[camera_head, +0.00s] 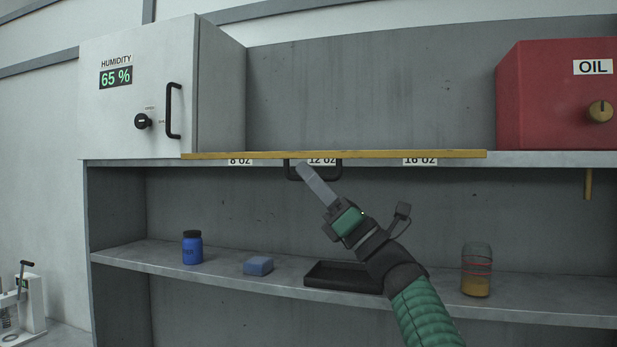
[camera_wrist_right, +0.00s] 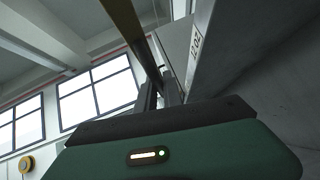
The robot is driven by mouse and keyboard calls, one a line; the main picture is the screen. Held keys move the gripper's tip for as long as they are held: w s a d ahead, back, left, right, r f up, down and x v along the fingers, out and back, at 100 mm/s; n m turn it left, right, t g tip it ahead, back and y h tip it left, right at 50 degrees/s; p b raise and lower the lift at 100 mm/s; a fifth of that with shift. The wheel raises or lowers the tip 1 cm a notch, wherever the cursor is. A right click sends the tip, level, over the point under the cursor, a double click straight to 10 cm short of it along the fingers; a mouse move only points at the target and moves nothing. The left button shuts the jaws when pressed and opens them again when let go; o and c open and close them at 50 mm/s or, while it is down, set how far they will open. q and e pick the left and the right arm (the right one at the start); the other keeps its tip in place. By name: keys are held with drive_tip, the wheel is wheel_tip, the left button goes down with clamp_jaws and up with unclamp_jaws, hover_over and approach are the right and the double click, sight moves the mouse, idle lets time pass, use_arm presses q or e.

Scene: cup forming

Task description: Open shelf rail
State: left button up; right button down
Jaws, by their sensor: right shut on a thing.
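The shelf rail (camera_head: 400,155) is a long yellow bar along the front edge of the upper shelf, above the labels 8 OZ, 12 OZ and 16 OZ. A black handle (camera_head: 338,172) hangs under it near the middle. My right gripper (camera_head: 305,170) reaches up from the lower right and is shut on the handle, partly covering it. In the right wrist view the rail (camera_wrist_right: 124,28) passes overhead, beyond the fingers (camera_wrist_right: 162,90). My left gripper is not in view.
A white humidity cabinet (camera_head: 110,95) and a red OIL box (camera_head: 550,105) stand on the upper shelf. The lower shelf holds a blue bottle (camera_head: 192,249), a blue block (camera_head: 258,266), a black tray (camera_head: 318,281) and a jar (camera_head: 476,272). Between cabinet and box is clear.

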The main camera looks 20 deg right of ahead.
drive_tip(key=shift+w+d+f+n+g+y, duration=0.1)
drive_tip(key=shift+n+g+y, duration=0.3)
drive_tip(key=shift+n, duration=0.25)
drive_tip(key=shift+w+d+f+n+g+y, duration=0.1)
drive_tip(key=shift+n+g+y, duration=0.3)
drive_tip(key=shift+n, duration=0.25)
drive_tip(key=c, duration=1.8)
unclamp_jaws()
drive_tip(key=o, duration=0.3)
drive_tip(key=shift+s+d, duration=0.1)
drive_tip(key=shift+s, duration=0.1)
